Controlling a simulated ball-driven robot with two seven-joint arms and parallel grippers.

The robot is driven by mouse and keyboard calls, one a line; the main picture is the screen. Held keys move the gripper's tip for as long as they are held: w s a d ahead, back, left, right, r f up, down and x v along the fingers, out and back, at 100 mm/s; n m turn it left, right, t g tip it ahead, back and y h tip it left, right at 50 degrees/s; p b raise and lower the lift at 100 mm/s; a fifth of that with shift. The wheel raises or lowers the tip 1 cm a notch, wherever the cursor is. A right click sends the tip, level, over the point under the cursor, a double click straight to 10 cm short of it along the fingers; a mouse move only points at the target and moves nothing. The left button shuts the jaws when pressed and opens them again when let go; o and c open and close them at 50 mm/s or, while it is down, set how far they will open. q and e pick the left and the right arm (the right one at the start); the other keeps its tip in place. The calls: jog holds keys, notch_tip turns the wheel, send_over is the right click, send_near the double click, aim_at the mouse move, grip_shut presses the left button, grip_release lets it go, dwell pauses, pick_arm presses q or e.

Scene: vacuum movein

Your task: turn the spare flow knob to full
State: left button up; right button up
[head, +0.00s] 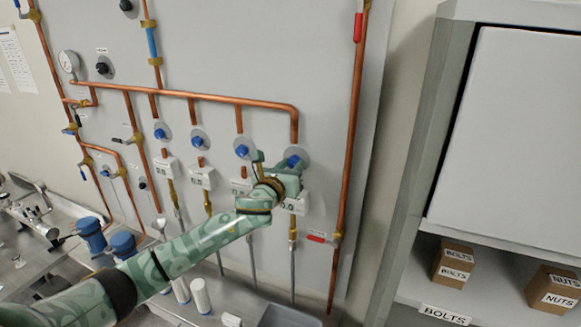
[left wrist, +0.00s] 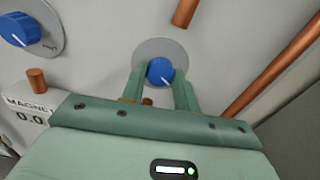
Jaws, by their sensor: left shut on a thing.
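A row of blue flow knobs on round grey plates runs along the grey panel under a copper pipe. My left gripper (head: 292,165) is shut on the rightmost blue knob (head: 294,160). In the left wrist view its two green fingers (left wrist: 160,78) stand on either side of this knob (left wrist: 160,70), with the grey plate (left wrist: 165,46) behind. A white mark shows near the knob's lower edge. The white readout (head: 297,204) below is partly covered by my gripper; its name cannot be read. My right gripper is not in view.
The neighbouring blue knob (head: 241,150) also shows in the left wrist view (left wrist: 20,28), above a readout (left wrist: 26,110) starting "MAGNE" and showing 0.0. A copper pipe (head: 349,150) with a red-handled valve runs down the right. A shelf (head: 490,282) with labelled boxes stands further right.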

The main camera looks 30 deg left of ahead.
pick_arm(q)
jog(key=n, duration=1.2)
jog(key=shift+n, duration=0.4)
jog(key=n, duration=0.6)
jog(key=shift+f, duration=0.1)
jog(key=n, duration=0.6)
jog(key=shift+n, duration=0.4)
jog(key=n, duration=0.6)
jog(key=shift+f, duration=0.1)
jog(key=n, duration=0.6)
jog(key=shift+n, duration=0.3)
jog(key=n, duration=1.2)
jog(key=shift+f, duration=0.1)
